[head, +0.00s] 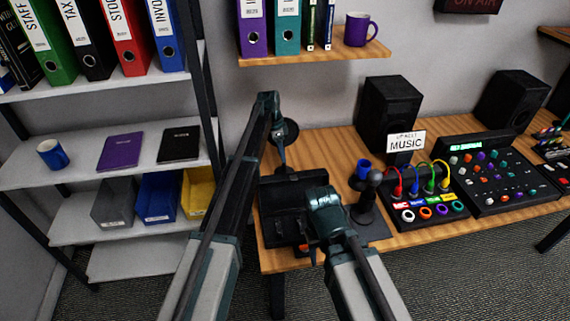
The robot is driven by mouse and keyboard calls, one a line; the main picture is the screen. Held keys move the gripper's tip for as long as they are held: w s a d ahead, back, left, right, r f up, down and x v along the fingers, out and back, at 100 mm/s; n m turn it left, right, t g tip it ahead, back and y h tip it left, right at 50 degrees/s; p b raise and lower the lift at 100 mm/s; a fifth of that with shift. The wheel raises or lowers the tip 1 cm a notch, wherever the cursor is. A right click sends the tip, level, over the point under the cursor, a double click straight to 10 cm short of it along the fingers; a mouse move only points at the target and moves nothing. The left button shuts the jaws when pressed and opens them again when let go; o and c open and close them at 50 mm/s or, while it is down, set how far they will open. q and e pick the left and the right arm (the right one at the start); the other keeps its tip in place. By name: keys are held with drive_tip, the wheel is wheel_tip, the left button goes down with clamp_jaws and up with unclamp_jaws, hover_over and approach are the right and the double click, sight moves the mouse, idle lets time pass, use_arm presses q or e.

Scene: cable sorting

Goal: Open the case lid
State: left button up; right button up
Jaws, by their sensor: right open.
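The black case (283,222) stands at the left end of the wooden desk. Its dark upper part (308,181) shows behind the front part; I cannot tell how far the lid is raised. My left gripper (281,163) points down at the case's back edge; its jaws are too small and dark to read. My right gripper (314,254) is open and points down at the case's front right side, with no object visible in it. My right wrist hides part of the case, and contact is unclear.
Beyond are a music sign (405,142), a cable panel (430,208), a mixer (500,180) and speakers (388,112). A shelf (75,165) stands left; a wall shelf (320,53) hangs above.

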use_arm(q)
drive_tip(key=shift+w+d+r, duration=0.1)
drive_tip(key=shift+w, duration=0.55)
use_arm(e)
drive_tip(key=shift+s+d+f, duration=0.1)
drive_tip(key=shift+s+d, duration=0.2)
drive_tip(key=shift+s, duration=0.05)
